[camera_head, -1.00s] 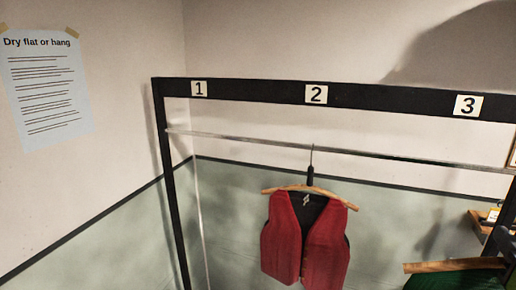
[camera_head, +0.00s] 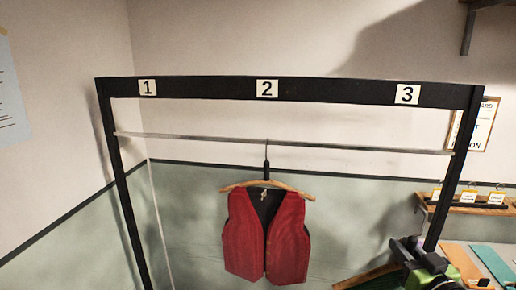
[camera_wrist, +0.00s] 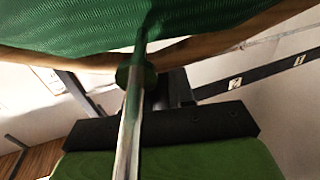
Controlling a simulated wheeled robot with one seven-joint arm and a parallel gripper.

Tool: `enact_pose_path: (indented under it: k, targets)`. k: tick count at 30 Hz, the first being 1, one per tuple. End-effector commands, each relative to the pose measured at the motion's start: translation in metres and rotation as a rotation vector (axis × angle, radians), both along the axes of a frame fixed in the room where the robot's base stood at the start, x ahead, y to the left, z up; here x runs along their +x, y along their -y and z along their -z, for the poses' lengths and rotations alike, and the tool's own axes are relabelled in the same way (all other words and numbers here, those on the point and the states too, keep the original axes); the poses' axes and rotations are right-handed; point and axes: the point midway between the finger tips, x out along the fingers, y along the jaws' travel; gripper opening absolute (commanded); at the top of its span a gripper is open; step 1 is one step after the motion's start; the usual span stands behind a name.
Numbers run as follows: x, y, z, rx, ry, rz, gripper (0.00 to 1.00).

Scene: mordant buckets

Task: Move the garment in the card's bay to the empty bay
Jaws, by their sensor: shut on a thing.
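A red vest (camera_head: 266,240) hangs from the rail (camera_head: 340,147) on a wooden hanger, under number 2 of a black rack (camera_head: 200,88). No garment hangs under numbers 1 and 3. My gripper (camera_head: 430,268) is at the lower right, in front of the rack's right post. It is shut on a wooden hanger (camera_head: 367,277), mostly cut off below. In the wrist view, the green garment (camera_wrist: 70,28) and its hanger (camera_wrist: 225,40) fill the top, close to my gripper (camera_wrist: 165,100). A metal stem crosses in front of the jaws. No card shows on the rack.
A shelf (camera_head: 485,208) with several small labelled cards is right of the rack. A table (camera_head: 495,262) with coloured strips is below it. A notice (camera_head: 480,125) hangs behind the right post. The rack's left part is clear.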

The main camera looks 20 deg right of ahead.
Motion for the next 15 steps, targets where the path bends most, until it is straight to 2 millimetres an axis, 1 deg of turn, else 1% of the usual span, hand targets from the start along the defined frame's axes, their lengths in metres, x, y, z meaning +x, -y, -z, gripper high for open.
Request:
enact_pose_path:
  k: [1, 5, 6, 8, 9, 11, 14, 15]
  targets:
    - [0.011, -0.006, 0.019, 0.014, 0.006, -0.037, 0.0]
    - [0.036, -0.026, 0.06, 0.015, 0.006, -0.127, 0.0]
    - [0.044, -0.033, 0.073, 0.014, 0.006, -0.154, 0.0]
    - [0.055, -0.046, 0.091, 0.013, 0.006, -0.197, 0.0]
    - [0.062, -0.055, 0.104, 0.014, 0.005, -0.226, 0.0]
    - [0.073, -0.071, 0.122, 0.014, 0.006, -0.27, 0.0]
    - [0.089, -0.101, 0.151, 0.014, 0.005, -0.347, 0.0]
    - [0.094, -0.115, 0.162, 0.013, 0.006, -0.378, 0.0]
